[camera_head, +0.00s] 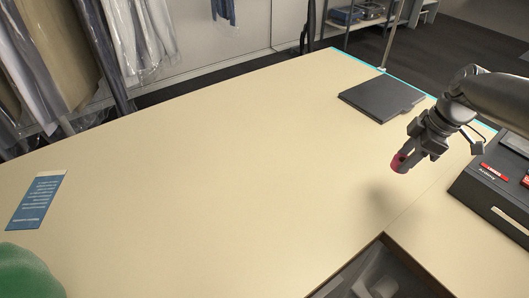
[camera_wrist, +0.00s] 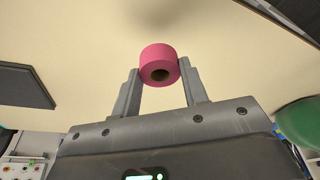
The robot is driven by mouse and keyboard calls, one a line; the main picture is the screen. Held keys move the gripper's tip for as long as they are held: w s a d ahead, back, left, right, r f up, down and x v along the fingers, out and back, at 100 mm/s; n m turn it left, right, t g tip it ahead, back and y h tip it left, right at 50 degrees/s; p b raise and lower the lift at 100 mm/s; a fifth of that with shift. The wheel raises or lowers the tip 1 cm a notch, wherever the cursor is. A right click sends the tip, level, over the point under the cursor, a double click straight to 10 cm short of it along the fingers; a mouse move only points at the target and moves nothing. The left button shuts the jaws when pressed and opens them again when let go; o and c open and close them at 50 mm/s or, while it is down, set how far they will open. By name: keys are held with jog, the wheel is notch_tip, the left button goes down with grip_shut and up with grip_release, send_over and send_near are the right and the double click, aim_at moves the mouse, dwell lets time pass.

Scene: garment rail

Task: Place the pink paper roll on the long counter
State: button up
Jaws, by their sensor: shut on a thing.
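The pink paper roll (camera_head: 399,163) is held in my gripper (camera_head: 406,156), above the right part of the long counter (camera_head: 220,150). A soft shadow lies on the counter below it, and the roll looks clear of the surface. In the wrist view the roll (camera_wrist: 158,66) sits between the two fingertips of my gripper (camera_wrist: 158,78), with its dark core hole facing the camera. The fingers press on its two sides. The cream counter (camera_wrist: 80,45) fills the background there.
A dark flat folder-like object (camera_head: 382,99) lies at the back right. A black machine (camera_head: 495,180) stands at the right. An open drawer or recess (camera_head: 375,272) is at the front. A blue card (camera_head: 38,200) and a green rounded object (camera_head: 28,272) are at left. The counter's middle is clear.

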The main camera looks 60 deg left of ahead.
jog(key=shift+f, duration=0.4)
jog(key=s+a+f, duration=0.1)
jog(key=a+f, duration=0.1)
jog(key=a, duration=0.1)
jog(key=s+a+f, duration=0.1)
jog(key=a+f, duration=0.1)
jog(key=a, duration=0.2)
jog(key=s+a+f, duration=0.1)
jog(key=a+f, duration=0.2)
jog(key=a, duration=0.1)
jog(key=shift+a, duration=0.1)
jog(key=shift+f, duration=2)
jog(key=o, duration=1)
jog(key=shift+f, duration=0.15)
jog(key=shift+c, duration=0.2)
jog(key=v, duration=1.2)
